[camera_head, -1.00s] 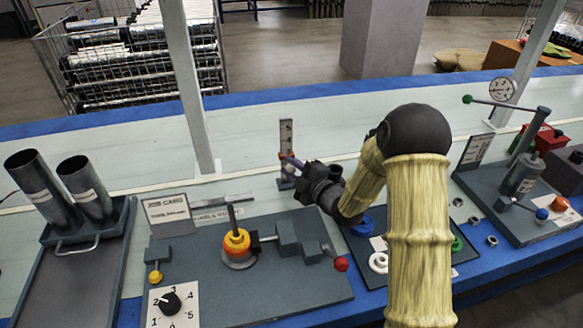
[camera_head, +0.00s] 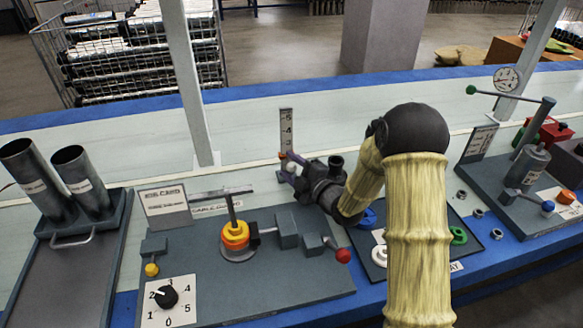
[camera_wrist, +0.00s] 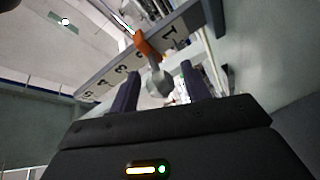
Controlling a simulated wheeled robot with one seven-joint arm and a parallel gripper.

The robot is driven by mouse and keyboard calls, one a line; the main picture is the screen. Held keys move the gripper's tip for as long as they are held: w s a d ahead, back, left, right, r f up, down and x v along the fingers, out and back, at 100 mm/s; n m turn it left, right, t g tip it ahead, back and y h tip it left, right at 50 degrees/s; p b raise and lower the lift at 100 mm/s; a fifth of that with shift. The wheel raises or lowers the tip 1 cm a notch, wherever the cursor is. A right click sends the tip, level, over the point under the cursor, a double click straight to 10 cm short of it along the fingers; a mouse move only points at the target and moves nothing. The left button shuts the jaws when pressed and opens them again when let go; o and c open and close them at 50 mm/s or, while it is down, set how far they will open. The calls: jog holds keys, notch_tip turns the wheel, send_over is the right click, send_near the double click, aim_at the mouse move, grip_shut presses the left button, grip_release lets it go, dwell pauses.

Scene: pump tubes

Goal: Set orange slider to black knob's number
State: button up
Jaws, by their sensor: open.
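The black knob (camera_head: 166,297) sits on a white dial plate marked 0 to 5, and its white mark appears to point toward 2. The upright number scale (camera_head: 287,128) stands at the back of the bench, with 5 at its top. The orange slider (camera_head: 283,156) is low on it. In the wrist view the orange slider (camera_wrist: 147,43) appears near the 1 end, with a grey knob (camera_wrist: 159,83) sticking out toward me. My gripper (camera_wrist: 160,92) is open, its fingers on either side of the grey knob. Contact cannot be told.
A yellow-and-orange ring stack (camera_head: 235,235) on a post and a red-tipped lever (camera_head: 342,256) stand left of my arm. A job card (camera_head: 163,205) and grey tubes (camera_head: 80,180) are further left. Coloured rings lie in a tray partly behind my arm.

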aim_at(291, 163)
notch_tip(291, 163, up, 10)
jog(key=p, duration=0.3)
dwell(0.4)
jog(key=b+v, duration=0.5)
jog(key=v, duration=1.5)
dwell(1.8)
dwell(0.4)
jog(key=shift+w, duration=0.1)
